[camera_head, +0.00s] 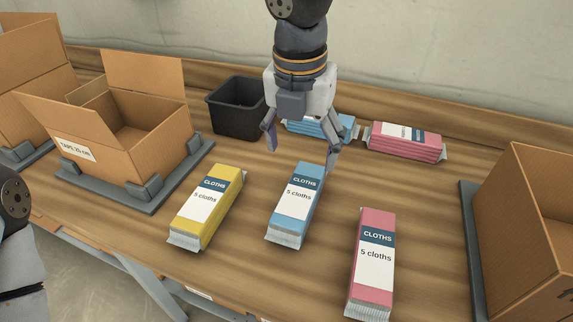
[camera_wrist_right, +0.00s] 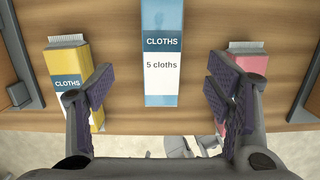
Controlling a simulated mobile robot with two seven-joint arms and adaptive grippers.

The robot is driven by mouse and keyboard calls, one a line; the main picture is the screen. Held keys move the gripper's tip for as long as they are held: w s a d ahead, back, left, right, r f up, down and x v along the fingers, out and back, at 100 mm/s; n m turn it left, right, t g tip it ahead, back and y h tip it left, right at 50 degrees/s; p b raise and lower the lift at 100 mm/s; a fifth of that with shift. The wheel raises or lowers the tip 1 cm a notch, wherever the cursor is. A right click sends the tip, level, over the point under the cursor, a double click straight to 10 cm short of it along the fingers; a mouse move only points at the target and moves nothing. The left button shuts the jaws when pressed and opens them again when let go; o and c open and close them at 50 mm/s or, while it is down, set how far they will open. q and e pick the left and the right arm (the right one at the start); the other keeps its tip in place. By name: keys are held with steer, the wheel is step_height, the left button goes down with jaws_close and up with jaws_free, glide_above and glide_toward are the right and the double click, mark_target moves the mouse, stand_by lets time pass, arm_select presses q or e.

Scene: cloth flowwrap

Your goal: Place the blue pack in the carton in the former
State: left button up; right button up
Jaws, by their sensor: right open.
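A blue pack labelled CLOTHS (camera_head: 297,205) lies flat at the middle of the table; it also shows in the right wrist view (camera_wrist_right: 162,48). My right gripper (camera_head: 300,160) is open and empty, pointing down over the far end of this pack, with its fingers apart on either side. It seems to be above the pack, not touching it. A second blue pack (camera_head: 345,124) lies farther back, partly hidden by the gripper. An open carton labelled TAPE (camera_head: 120,155) sits in a grey former (camera_head: 150,207) at the left. My left gripper is outside the view.
A yellow pack (camera_head: 208,205) lies left of the blue pack and a pink pack (camera_head: 374,255) right of it. Another pink pack (camera_head: 404,141) lies at the back. A black bin (camera_head: 236,112) stands behind. Other cartons stand at far left (camera_head: 30,60) and right (camera_head: 520,240).

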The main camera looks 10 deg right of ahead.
glide_above(300, 192)
steer(key=f, duration=0.4)
steer(key=shift+s+d+f, duration=0.2)
steer(key=shift+s+f, duration=0.1)
steer(key=shift+f, duration=0.1)
steer(key=f, duration=0.3)
steer(key=f+b, duration=0.1)
steer(key=f, duration=0.2)
steer(key=shift+w+a+f, duration=0.15)
steer(key=shift+w+f, duration=0.05)
steer(key=shift+f, duration=0.05)
steer(key=shift+w+f, duration=0.1)
steer(key=shift+f, duration=0.1)
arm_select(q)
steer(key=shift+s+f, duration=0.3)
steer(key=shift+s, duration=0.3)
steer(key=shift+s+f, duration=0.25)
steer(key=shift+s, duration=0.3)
arm_select(e)
steer(key=shift+r, duration=0.1)
steer(key=c, duration=1.2)
